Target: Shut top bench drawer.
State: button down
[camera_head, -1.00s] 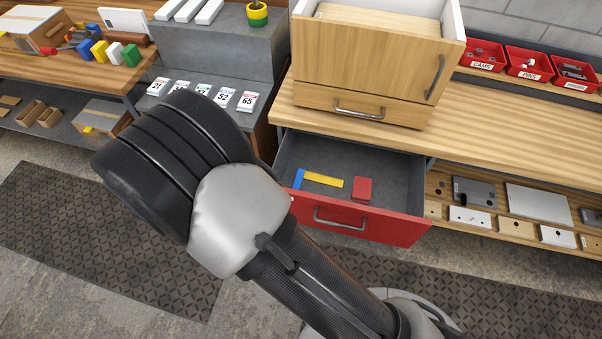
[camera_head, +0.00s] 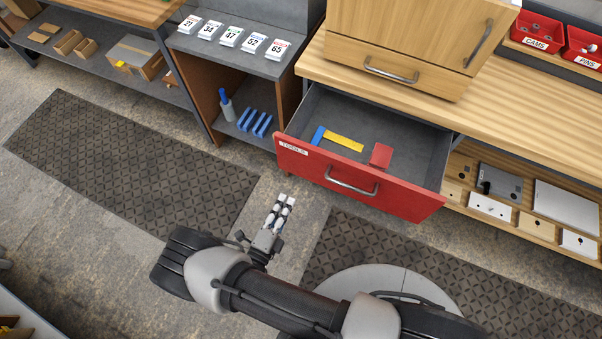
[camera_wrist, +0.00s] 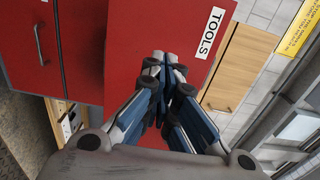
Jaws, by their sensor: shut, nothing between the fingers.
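The top bench drawer (camera_head: 352,184) has a red front with a white "TOOLS" label and a metal bar handle (camera_head: 351,181). It stands pulled open under the wooden bench top. Inside lie a blue and yellow tool (camera_head: 342,142) and a red block (camera_head: 380,155). My gripper (camera_head: 285,200) is shut and empty, in front of and below the drawer's left end, apart from it in the head view. In the wrist view the fingertips (camera_wrist: 166,62) overlap the red drawer front (camera_wrist: 150,25), near the label; I cannot tell the gap.
A wooden cabinet (camera_head: 400,45) stands on the bench top (camera_head: 490,110) above the drawer. A shelf unit to the left holds number cards (camera_head: 231,37), a bottle (camera_head: 226,105) and a blue rack (camera_head: 255,122). Dark floor mats (camera_head: 130,160) lie in front, with clear floor around my gripper.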

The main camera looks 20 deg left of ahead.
aim_at(305, 165)
jog(key=w, duration=0.3)
jog(key=w+b, duration=0.1)
jog(key=w, duration=0.3)
jog(key=w+b, duration=0.1)
jog(key=w, duration=0.3)
jog(key=shift+d, duration=0.4)
jog(key=shift+d, duration=0.1)
